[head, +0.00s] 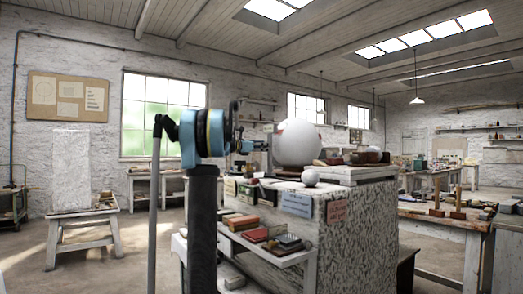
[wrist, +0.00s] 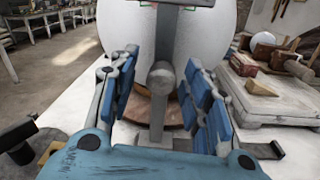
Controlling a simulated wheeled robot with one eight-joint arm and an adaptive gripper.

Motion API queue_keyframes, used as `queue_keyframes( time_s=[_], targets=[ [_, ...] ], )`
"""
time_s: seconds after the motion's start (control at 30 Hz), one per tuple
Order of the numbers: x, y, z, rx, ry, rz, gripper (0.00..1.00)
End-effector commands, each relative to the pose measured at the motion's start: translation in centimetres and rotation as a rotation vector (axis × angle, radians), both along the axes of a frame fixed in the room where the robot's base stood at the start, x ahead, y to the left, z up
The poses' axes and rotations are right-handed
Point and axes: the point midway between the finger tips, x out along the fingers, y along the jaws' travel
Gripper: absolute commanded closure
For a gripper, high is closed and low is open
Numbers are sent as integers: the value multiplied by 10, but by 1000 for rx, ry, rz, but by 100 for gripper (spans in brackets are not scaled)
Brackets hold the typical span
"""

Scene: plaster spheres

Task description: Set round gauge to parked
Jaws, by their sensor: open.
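A large white plaster sphere (head: 298,143) stands on the speckled plinth in the head view. Its pale surface (wrist: 112,28) fills the upper middle of the wrist view. In front of it hangs a grey vertical bar with a round grey knob (wrist: 161,77); I cannot tell whether this belongs to the round gauge. No readable dial or parked mark shows. My gripper (wrist: 159,88) is open, its blue-padded fingers on either side of the knob and apart from it. In the head view, my gripper (head: 254,145) is small, close to the sphere's left side.
The speckled plinth (head: 360,235) has blue and red labels and a side shelf (head: 262,248) with boxes and books. A small pale ball (head: 311,177) sits on its top edge. A workbench (head: 440,222) stands at right, a stool (head: 84,222) with a pale block at left.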

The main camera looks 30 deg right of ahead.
Motion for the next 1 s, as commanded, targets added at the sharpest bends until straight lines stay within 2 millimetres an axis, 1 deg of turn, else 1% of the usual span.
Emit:
queue_keyframes(
  time_s=[0.3,0.33,0.37,0.4,0.47,0.5,0.53,0.77,0.87,1.0],
  targets=[
    [0,-3,0,0,0,0,56],
    [0,-3,0,0,0,0,58],
    [0,-3,0,0,0,0,65],
    [0,-3,0,0,0,0,74],
    [0,-3,0,0,0,0,88],
    [0,-3,0,0,0,0,97],
    [0,-3,0,0,0,0,100],
    [-2,-3,0,0,0,1,100],
    [-9,-4,0,0,0,0,100],
    [-30,-5,0,0,0,-1,100]
  ],
)
